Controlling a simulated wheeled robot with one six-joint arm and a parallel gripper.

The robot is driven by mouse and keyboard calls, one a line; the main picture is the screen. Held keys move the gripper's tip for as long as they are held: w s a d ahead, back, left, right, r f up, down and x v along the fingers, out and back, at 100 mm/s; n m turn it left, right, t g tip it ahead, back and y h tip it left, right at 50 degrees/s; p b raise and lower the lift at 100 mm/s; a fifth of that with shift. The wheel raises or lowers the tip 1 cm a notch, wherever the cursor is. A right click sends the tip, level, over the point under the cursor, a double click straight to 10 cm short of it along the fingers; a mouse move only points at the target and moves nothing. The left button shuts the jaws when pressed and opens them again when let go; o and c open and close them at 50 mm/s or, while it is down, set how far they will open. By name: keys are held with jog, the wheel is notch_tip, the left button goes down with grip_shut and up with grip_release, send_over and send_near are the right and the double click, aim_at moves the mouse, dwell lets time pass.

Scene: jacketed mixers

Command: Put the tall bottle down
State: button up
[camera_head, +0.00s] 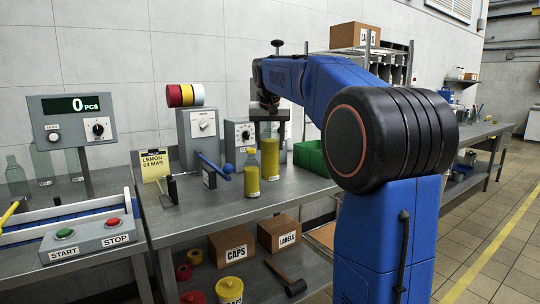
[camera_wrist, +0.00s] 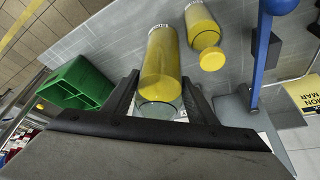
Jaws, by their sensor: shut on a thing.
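My gripper (camera_head: 268,116) is shut on a tall clear bottle (camera_head: 270,160) with yellow contents, which hangs upright below it over the bench. In the wrist view my gripper (camera_wrist: 160,100) has one finger on each side of this bottle (camera_wrist: 163,62). A second bottle (camera_head: 252,178) with yellow contents stands on the bench just left of the held one. It also shows in the wrist view (camera_wrist: 200,22), apart from the held bottle. I cannot tell whether the held bottle's base touches the bench top (camera_head: 224,202).
A green bin (camera_head: 310,157) stands close right of the held bottle. Bare bench lies in front of the bottles. Boxes and caps sit on the lower shelf.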

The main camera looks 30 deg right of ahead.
aim_at(270, 154)
jog(key=shift+f, duration=2.25)
jog(key=o, duration=1.8)
jog(key=shift+c, duration=0.2)
jog(key=v, duration=1.2)
